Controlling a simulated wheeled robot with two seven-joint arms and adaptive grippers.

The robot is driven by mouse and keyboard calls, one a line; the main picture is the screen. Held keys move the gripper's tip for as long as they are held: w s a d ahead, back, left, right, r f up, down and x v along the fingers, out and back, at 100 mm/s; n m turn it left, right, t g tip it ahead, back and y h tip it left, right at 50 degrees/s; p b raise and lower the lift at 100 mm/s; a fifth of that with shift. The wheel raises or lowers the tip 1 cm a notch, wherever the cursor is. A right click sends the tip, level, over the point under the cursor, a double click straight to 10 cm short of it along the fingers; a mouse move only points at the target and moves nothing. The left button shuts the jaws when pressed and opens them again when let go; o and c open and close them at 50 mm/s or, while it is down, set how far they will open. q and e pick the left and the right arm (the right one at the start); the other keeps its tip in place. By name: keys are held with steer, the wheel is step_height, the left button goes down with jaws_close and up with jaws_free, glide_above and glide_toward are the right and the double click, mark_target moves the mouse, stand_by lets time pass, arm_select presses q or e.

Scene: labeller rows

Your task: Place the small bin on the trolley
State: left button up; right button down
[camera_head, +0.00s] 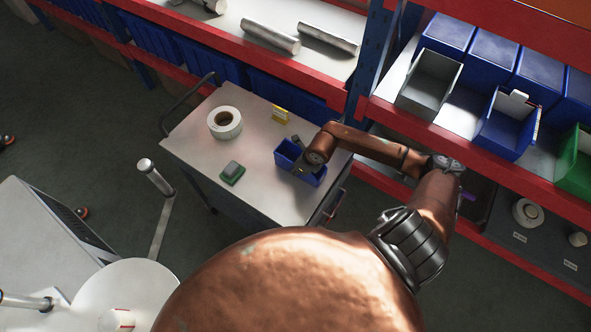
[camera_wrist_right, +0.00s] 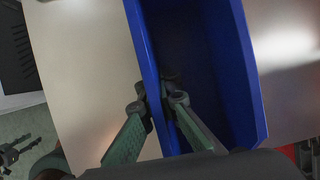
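The small blue bin (camera_head: 312,180) is over the right part of the pale top of the trolley (camera_head: 190,150) in the head view. I cannot tell whether it rests on the top or is just above it. In the right wrist view the bin (camera_wrist_right: 225,60) fills the middle and looks empty, its inside dark. My right gripper (camera_head: 302,160) has one finger outside and one inside the bin's side wall. In the wrist view the fingertips (camera_wrist_right: 160,102) are close against that wall, with it between them. My left gripper is not in view.
A red-edged shelf at right holds a grey bin (camera_head: 430,82) and several blue bins (camera_head: 505,125). A post (camera_head: 155,178) stands left of the trolley.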

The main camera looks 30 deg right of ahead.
steer(key=shift+f, duration=0.3)
steer(key=c, duration=2.2)
jaws_free()
steer(key=shift+o, duration=0.2)
steer(key=b+v, duration=0.1)
steer(key=v, duration=1.1)
